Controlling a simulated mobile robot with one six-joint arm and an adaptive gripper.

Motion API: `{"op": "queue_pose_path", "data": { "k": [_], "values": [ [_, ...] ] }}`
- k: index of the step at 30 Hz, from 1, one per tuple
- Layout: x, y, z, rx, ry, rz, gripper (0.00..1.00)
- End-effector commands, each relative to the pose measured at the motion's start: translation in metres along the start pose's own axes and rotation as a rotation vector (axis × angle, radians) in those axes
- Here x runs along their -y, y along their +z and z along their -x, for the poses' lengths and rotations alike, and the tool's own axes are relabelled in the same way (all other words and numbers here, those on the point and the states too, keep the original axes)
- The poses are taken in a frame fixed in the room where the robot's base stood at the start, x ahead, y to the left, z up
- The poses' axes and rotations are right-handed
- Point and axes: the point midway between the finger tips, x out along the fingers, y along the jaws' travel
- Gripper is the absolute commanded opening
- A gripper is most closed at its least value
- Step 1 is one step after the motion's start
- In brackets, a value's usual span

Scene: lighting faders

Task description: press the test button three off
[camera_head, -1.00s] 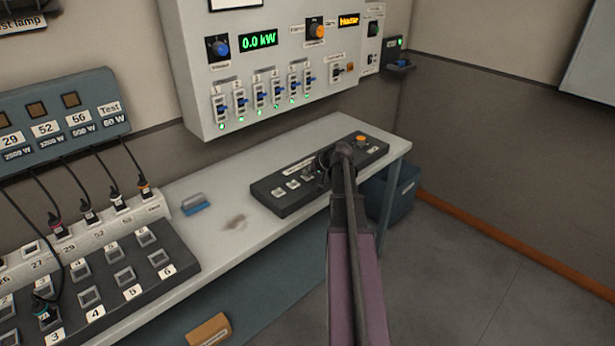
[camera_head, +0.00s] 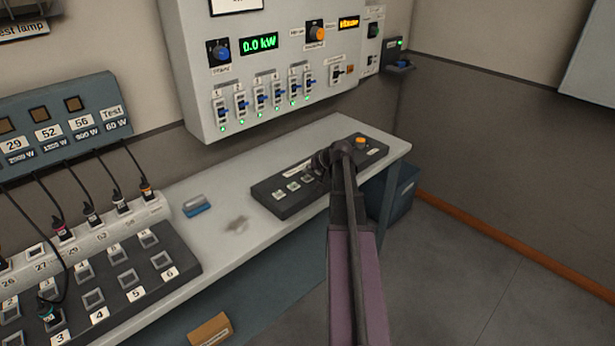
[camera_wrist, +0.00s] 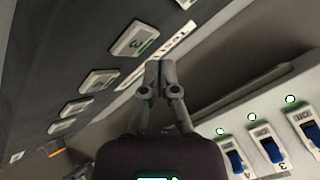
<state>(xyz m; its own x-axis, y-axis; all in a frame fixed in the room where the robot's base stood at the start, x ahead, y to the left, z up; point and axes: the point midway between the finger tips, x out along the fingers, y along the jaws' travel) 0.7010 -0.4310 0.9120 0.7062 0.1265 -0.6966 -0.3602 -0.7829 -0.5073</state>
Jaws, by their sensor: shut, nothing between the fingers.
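The black button box (camera_head: 268,202) lies on the bench, with a row of small pale buttons and an orange knob (camera_head: 361,142) at its far right end. In the wrist view, the button marked 3 (camera_wrist: 133,40) has a pale face with a green edge and sits left of and beyond my fingertips. My gripper (camera_wrist: 160,72) is shut and empty, its fingertips together near the box's edge. I cannot tell if they touch anything.
A wall panel (camera_head: 202,75) with blue switches and green lamps is close behind the box; its switches (camera_wrist: 232,160) appear right of my gripper. Left on the bench are a blue-grey eraser (camera_head: 196,206) and a dark numbered socket panel (camera_head: 185,258). The bench front is clear.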

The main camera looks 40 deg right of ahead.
Motion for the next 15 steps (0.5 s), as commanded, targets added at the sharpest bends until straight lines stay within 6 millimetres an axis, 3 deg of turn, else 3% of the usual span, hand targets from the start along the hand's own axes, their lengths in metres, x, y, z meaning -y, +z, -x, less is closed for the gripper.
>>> {"op": "queue_pose_path", "data": {
  "k": [15],
  "values": [
    [0.021,-0.021,0.029,0.000,0.000,0.000,0.00]
  ]
}}
